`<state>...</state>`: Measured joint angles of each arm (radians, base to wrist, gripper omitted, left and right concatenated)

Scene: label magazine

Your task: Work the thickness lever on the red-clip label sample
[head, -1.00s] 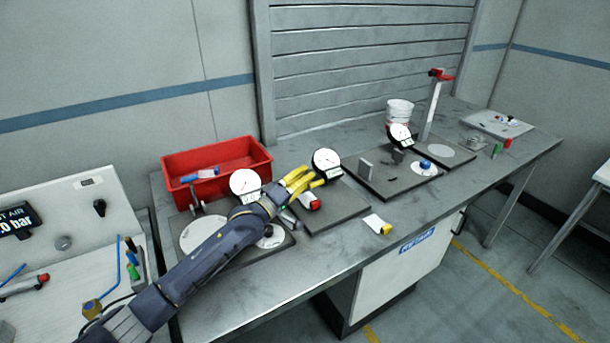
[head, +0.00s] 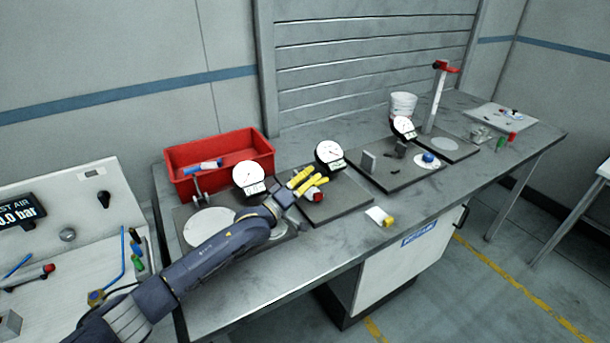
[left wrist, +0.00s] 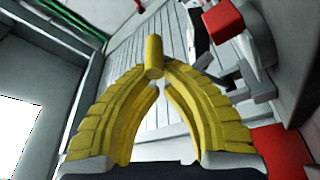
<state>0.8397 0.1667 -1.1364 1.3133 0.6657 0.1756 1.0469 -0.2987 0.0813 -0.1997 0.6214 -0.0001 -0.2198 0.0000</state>
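The red-clip label sample shows mainly as its red clip (head: 318,196), low by the middle dial gauge (head: 329,154) on a dark plate (head: 345,205). The rest of the sample and the thickness lever are largely hidden by my gripper. My left gripper (head: 318,176) has its yellow fingers just above the red clip, in front of that gauge. In the left wrist view its fingertips (left wrist: 160,72) come close together at a short yellow cylinder (left wrist: 154,55); whether they grip it is unclear. A red block (left wrist: 223,22) lies beyond, to the right. My right gripper is out of view.
A left gauge (head: 248,176) and a red bin (head: 240,150) stand close to my left arm. A right gauge (head: 404,126) is farther along the bench. A white sample with a yellow clip (head: 389,221) lies near the front edge. Bare bench surrounds it.

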